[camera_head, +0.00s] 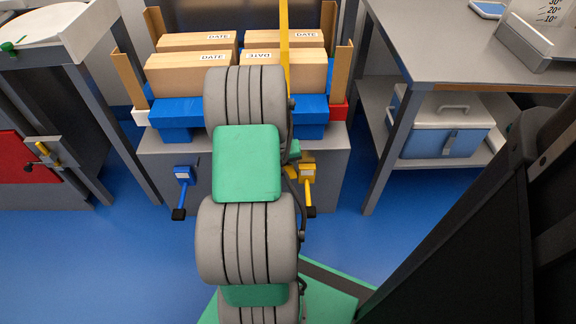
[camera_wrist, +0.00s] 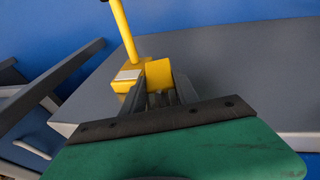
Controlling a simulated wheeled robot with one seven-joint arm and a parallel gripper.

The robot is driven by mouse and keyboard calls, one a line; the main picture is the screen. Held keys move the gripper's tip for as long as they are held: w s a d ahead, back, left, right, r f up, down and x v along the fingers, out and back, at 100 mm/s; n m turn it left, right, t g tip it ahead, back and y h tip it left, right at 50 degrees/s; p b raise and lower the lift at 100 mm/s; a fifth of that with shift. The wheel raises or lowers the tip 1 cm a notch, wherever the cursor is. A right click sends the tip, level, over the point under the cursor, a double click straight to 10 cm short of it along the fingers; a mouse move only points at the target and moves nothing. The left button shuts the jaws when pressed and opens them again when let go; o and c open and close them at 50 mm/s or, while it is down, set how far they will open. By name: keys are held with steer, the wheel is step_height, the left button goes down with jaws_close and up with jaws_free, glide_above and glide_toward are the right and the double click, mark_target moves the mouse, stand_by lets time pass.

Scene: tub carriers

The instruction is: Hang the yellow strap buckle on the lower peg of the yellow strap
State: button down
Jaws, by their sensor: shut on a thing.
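The yellow strap (camera_head: 285,45) runs down over the cartons and passes behind my arm. My gripper (camera_wrist: 160,93) is shut at the yellow fitting, low on the front of the grey plinth.
Cartons (camera_head: 188,75) marked DATE sit on a blue carrier (camera_head: 172,112) on the grey plinth (camera_head: 150,160). A blue lever fitting (camera_head: 183,174) is on the plinth's left. A grey table (camera_head: 450,60) stands right, with a cool box (camera_head: 445,125) below.

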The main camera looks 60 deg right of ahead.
steer(key=shift+w+d+f, duration=0.1)
steer(key=shift+d, duration=0.05)
steer(key=c, duration=0.9)
jaws_free()
steer(key=shift+o, duration=0.2)
